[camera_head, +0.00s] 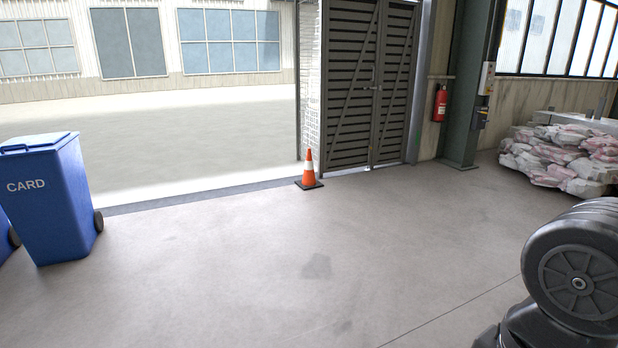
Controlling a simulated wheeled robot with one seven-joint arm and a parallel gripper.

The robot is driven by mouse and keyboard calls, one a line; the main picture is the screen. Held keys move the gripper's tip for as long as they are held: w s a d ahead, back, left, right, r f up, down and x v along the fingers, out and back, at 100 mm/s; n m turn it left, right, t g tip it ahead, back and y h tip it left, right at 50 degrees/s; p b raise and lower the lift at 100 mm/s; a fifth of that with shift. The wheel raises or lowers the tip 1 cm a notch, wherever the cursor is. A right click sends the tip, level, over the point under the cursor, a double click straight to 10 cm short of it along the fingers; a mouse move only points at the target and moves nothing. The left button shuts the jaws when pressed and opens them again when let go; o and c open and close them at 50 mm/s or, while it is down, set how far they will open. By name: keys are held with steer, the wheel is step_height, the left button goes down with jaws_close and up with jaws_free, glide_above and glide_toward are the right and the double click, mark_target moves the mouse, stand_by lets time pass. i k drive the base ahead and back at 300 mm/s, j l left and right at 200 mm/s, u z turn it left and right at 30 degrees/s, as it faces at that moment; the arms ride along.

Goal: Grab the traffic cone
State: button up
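The traffic cone (308,172) is orange with a white band and a dark square base. It stands upright on the floor near the middle of the head view, beside the doorway's edge and in front of the dark slatted doors. It is some distance away from me, and nothing touches its visible sides. A black rounded part of my own arm shows at the lower right. My gripper is not in view.
A blue bin marked CARD (45,195) stands at the left. Sacks (560,158) are piled at the right. Dark slatted doors (368,85), a green column (466,90) and a red extinguisher (440,103) stand behind. The grey floor (260,260) toward the cone is clear.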

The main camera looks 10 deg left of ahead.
mark_target(308, 182)
steer(key=i+j+u, duration=0.1)
steer(key=i+u, duration=0.2)
steer(key=i, duration=5.05)
steer(key=i+l+u, duration=0.1)
steer(key=i+u, duration=0.2)
steer(key=i, duration=1.5)
steer(key=i+l+u, duration=0.2)
steer(key=i+u, duration=0.25)
steer(key=i+l+u, duration=0.5)
steer(key=i+j, duration=0.05)
steer(key=i, duration=0.05)
